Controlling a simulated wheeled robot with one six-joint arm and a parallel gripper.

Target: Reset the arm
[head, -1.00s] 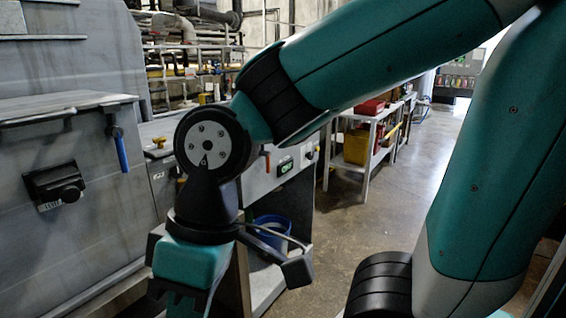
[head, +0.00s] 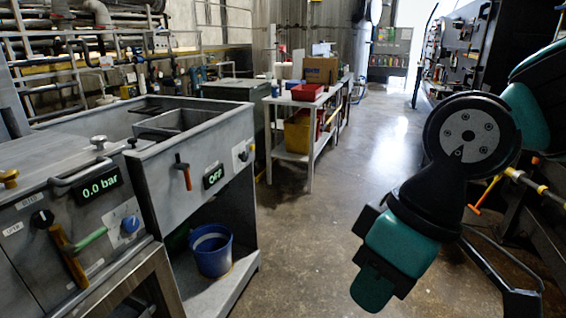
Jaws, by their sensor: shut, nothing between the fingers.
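My arm shows at the right of the head view, with a dark round wrist joint and a teal-and-black end section hanging down and to the left. My gripper (head: 372,289) is at the lower end of this section, seen from behind and above. It is shut and empty, and it hangs in front of the open floor, apart from everything around it. The fingertips themselves are hard to make out.
A grey machine with a "0.0 bar" display (head: 100,189) and an "OFF" display (head: 213,175) stands at left. A blue bucket (head: 211,252) sits on its lower shelf. A workbench (head: 293,156) with a red tray (head: 308,92) stands behind. The middle floor (head: 330,225) is clear.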

